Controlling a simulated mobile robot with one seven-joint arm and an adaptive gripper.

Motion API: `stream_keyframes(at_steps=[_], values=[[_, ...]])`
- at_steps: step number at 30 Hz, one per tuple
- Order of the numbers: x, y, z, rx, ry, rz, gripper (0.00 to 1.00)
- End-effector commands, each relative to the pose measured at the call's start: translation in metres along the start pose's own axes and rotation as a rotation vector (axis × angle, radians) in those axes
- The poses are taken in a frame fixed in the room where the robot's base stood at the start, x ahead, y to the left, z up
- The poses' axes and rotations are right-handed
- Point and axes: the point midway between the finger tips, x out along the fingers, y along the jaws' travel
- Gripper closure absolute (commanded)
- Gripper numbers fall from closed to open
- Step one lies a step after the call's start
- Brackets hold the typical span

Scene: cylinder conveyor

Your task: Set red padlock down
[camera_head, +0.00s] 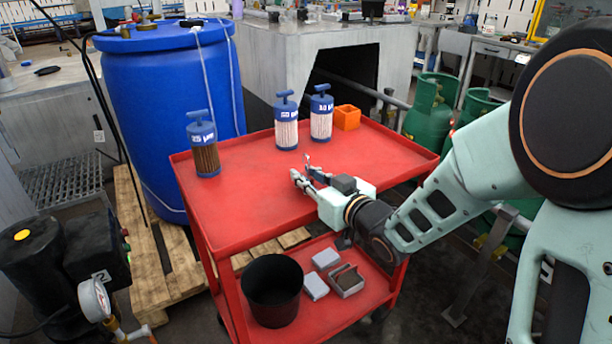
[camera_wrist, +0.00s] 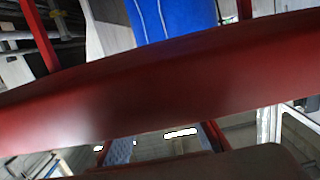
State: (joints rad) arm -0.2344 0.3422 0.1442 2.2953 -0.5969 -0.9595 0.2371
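I cannot make out a red padlock in either view; red on the red cart could hide it. My gripper (camera_head: 302,168) is low over the right half of the red cart's top (camera_head: 255,205), pointing left. Its fingers look slightly apart in the head view, but what lies between them is too small to tell. In the wrist view a broad, blurred red band (camera_wrist: 160,85) crosses the picture. A dark brownish shape close to the camera fills the bottom, and I cannot tell what it is.
Several blue-capped cylinders, one brown-filled (camera_head: 207,160) and two pale (camera_head: 286,130) (camera_head: 321,122), stand on the cart with an orange block (camera_head: 347,117). The lower shelf holds a black bucket (camera_head: 272,291). A blue barrel (camera_head: 175,100) stands behind.

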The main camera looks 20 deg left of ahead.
Motion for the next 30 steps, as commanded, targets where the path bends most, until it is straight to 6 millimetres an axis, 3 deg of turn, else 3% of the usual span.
stream_keyframes(at_steps=[3, 14, 20, 27, 30], values=[[0.000, 0.000, 0.000, 0.000, 0.000, 0.000, 0.68], [-0.001, 0.000, -0.006, 0.000, 0.000, 0.000, 0.68], [-0.038, 0.001, -0.006, 0.001, -0.001, 0.004, 0.68], [-0.096, 0.001, -0.005, 0.001, 0.001, 0.003, 0.68], [-0.099, 0.001, -0.001, -0.002, 0.006, -0.002, 0.68]])
